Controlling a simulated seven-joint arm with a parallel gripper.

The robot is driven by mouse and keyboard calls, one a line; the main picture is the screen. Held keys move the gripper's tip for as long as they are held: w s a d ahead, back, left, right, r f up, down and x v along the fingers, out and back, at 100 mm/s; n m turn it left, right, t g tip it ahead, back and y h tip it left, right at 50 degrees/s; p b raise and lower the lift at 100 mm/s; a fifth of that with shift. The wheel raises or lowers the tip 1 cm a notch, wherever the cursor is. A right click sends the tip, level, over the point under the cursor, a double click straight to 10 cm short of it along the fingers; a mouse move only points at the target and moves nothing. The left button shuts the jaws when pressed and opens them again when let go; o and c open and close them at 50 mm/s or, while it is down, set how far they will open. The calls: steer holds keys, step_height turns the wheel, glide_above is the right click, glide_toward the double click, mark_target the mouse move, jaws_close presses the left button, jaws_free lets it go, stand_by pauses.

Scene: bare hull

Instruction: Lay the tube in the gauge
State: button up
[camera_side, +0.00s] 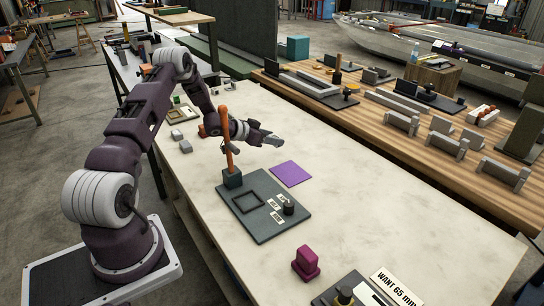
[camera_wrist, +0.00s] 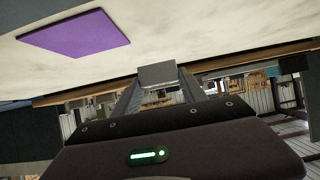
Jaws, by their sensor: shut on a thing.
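My gripper (camera_side: 268,137) is over the pale table, beyond the upright orange-brown rod in the side view, with its fingers pointing right. In the wrist view my gripper (camera_wrist: 158,92) is shut on a small grey piece (camera_wrist: 158,74) at the fingertips. Only its flat end face shows; I cannot tell whether it is the tube. No other tube is clear. A dark base at the near edge, cut off by the frame, bears a black knob and a pale strip beside a "WANT 65 mm" sign (camera_side: 397,288); it may be the gauge (camera_side: 325,298).
A grey plate (camera_side: 262,229) carries a square frame, small labels, a black knob and the tall orange-brown rod (camera_side: 227,140). A purple mat (camera_side: 291,174) lies beside it. A magenta block (camera_side: 306,264) stands nearer. The table's right middle is clear.

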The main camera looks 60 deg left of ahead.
mark_target(273, 160)
steer(key=f, duration=0.6)
steer(key=shift+w+d, duration=0.1)
steer(key=shift+d, duration=0.25)
steer(key=shift+f, duration=0.1)
steer(key=o, duration=1.5)
steer(key=v, duration=0.4)
steer(key=shift+s+a+r, duration=0.1)
steer(key=shift+s+r, duration=0.15)
steer(key=shift+s, duration=0.05)
step_height(273, 160, up, 7)
steer(key=shift+s+f, duration=0.15)
steer(key=shift+o, duration=0.4)
steer(key=shift+r, duration=0.25)
